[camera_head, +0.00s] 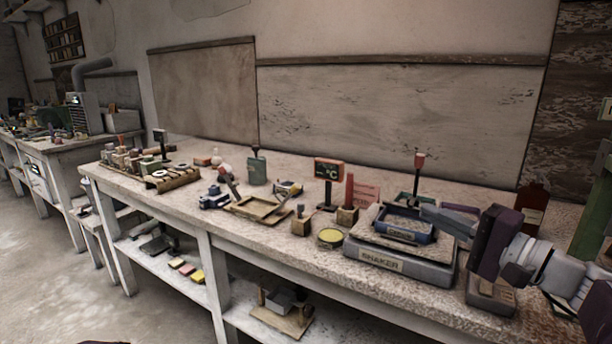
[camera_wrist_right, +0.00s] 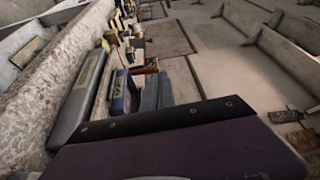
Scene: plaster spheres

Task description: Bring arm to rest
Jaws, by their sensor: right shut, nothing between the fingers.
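My right arm (camera_head: 535,265) comes in from the right edge. Its gripper (camera_head: 430,213) is shut and empty, with the grey fingers pointing left, at the right end of a small blue tray (camera_head: 402,229). The picture does not settle whether they touch. The tray sits on the grey shaker (camera_head: 400,264) on the bench. In the right wrist view the shut fingers (camera_wrist_right: 152,92) reach past the blue tray (camera_wrist_right: 119,95), beside the shaker (camera_wrist_right: 80,105). My left gripper is not in view.
A dark brown bottle (camera_head: 533,208) stands behind my right wrist. A small block (camera_head: 490,294) lies below it. A red-topped post (camera_head: 419,170), a red display (camera_head: 328,171) and a yellow-topped tin (camera_head: 331,237) stand near the shaker. The bench front (camera_head: 285,262) has bare strips.

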